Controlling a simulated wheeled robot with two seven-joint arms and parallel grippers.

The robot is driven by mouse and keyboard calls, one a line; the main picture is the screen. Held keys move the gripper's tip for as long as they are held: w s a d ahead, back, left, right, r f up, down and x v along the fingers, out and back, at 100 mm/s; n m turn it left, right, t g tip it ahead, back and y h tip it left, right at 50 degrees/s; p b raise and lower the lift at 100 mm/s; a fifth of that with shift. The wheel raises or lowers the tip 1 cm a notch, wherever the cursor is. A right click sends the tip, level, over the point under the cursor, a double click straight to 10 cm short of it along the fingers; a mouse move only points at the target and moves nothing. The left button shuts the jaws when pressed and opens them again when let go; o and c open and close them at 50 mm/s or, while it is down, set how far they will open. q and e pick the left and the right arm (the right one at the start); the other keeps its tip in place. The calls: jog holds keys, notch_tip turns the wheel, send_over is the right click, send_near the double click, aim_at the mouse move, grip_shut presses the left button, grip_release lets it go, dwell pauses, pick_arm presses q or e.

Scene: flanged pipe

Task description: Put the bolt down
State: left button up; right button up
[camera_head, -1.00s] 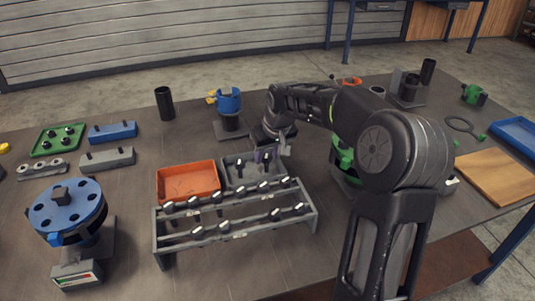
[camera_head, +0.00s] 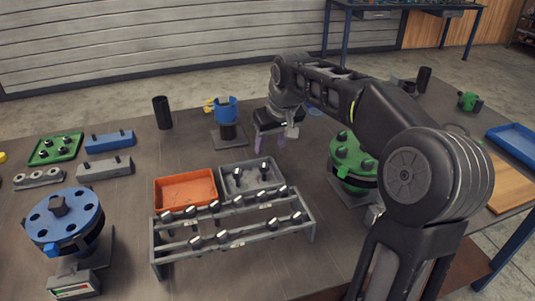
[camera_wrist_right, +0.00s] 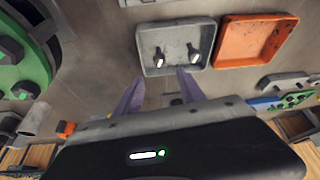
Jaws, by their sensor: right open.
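My right gripper (camera_head: 269,143) is open and empty, raised above the table just behind the grey tray (camera_head: 229,188). Its two purple fingers (camera_wrist_right: 158,92) are spread apart in the right wrist view, with nothing between them. Two bolts lie in the grey tray; in the wrist view one bolt (camera_wrist_right: 160,58) is at the left and another bolt (camera_wrist_right: 194,57) at the right. They also show in the head view, one of them a bolt (camera_head: 238,176) near the tray's middle. My left gripper is not in view.
An orange tray (camera_head: 186,203) sits left of the grey tray. A grey rack (camera_head: 160,258) with several bolts stands in front. A green flange fixture (camera_head: 350,165) is at right, a blue one (camera_head: 66,220) at left. A blue clamp stand (camera_head: 227,112) is behind.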

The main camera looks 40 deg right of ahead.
jog(key=shift+v, duration=1.15)
